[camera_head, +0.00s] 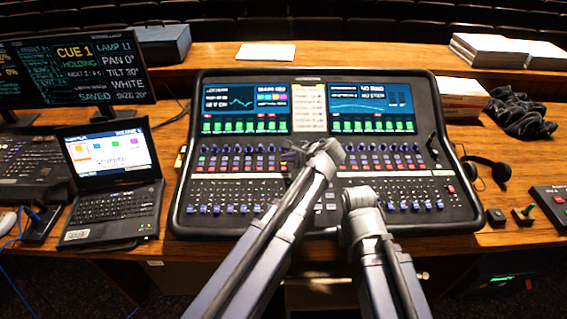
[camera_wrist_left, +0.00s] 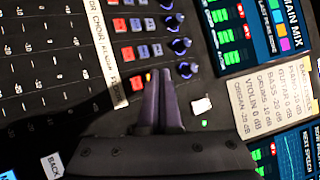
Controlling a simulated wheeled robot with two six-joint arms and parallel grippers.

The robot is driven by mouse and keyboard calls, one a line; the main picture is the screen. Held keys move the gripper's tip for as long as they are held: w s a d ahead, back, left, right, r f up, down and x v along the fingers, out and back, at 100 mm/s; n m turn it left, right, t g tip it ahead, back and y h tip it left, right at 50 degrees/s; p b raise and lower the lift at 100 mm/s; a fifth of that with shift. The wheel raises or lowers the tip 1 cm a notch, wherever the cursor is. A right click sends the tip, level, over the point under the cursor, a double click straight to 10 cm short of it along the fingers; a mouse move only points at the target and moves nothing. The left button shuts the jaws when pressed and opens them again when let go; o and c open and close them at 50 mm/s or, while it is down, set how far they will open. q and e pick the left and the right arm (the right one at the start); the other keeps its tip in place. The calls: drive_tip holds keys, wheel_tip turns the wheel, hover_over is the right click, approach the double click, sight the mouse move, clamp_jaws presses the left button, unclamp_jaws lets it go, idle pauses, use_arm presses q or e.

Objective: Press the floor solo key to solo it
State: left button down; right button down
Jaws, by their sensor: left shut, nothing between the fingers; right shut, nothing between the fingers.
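The mixing desk (camera_head: 455,205) fills the middle of the head view. In the left wrist view, a white label strip (camera_wrist_left: 101,35) runs beside rows of red and blue keys (camera_wrist_left: 122,54) and dark blue knobs (camera_wrist_left: 180,46). Its names are small and slanted; I cannot tell for certain which key is floor solo. My left gripper (camera_wrist_left: 160,74) is shut and empty, its tips over the key rows near a small orange light (camera_wrist_left: 148,77). It also shows above the desk's middle in the head view (camera_head: 287,156). My right gripper (camera_head: 357,222) is shut over the desk's lower faders.
A laptop (camera_head: 110,205) and monitors (camera_head: 100,72) stand left of the desk. Headphones (camera_head: 499,172), a black cloth (camera_head: 518,115) and a small control box (camera_head: 552,203) lie to the right. Faders and knobs crowd the surface around both grippers.

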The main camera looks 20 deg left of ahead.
sight(287, 168)
use_arm(q)
drive_tip(key=shift+r+p, duration=0.45)
drive_tip(key=shift+r, duration=0.15)
drive_tip(key=r+p, duration=0.5)
drive_tip(key=shift+s, duration=0.3)
drive_tip(key=shift+d, duration=0.1)
idle(0.5)
